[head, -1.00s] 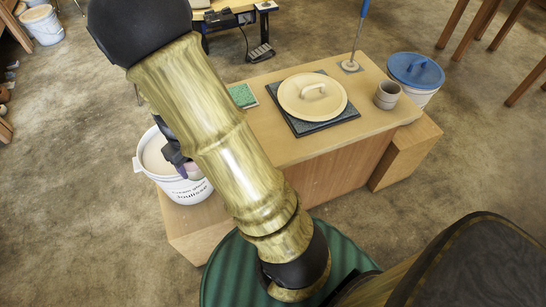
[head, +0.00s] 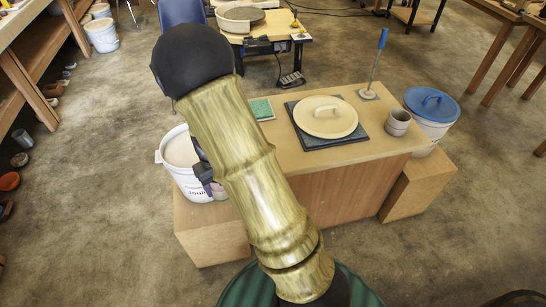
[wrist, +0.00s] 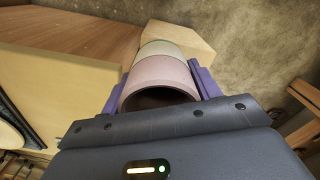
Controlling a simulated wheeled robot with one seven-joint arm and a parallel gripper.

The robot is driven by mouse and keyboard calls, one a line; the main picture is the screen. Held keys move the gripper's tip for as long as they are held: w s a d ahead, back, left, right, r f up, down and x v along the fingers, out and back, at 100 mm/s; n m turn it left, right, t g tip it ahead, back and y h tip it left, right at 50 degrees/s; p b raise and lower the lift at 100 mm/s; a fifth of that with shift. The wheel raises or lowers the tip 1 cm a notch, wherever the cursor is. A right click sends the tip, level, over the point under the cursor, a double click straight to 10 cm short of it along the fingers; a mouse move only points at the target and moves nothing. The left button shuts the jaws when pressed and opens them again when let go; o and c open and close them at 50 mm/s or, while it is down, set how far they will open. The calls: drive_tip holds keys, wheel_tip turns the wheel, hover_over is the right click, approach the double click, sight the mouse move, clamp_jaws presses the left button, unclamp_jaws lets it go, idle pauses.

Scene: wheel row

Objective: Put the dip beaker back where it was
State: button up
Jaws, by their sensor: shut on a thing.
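My gripper (wrist: 160,85) is shut on the dip beaker (wrist: 163,72), its purple fingers on either side. The beaker is a pinkish cylinder with a paler greenish band at its far end; its dark open mouth faces the wrist camera. In the head view my gripper (head: 214,186) shows only partly behind my arm, at the right side of the white glaze bucket (head: 184,187). The beaker cannot be made out clearly there.
A blue-lidded bucket (head: 431,104) stands to the right. Open floor lies left.

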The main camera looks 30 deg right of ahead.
drive_tip(key=shift+m, duration=0.8)
drive_tip(key=shift+w+d+f, duration=0.15)
drive_tip(key=shift+w+f, duration=0.8)
drive_tip(key=shift+f, duration=0.05)
drive_tip(key=shift+w+d+f, duration=0.15)
drive_tip(key=shift+w+f, duration=0.75)
drive_tip(key=shift+f, duration=0.05)
drive_tip(key=shift+a, duration=0.1)
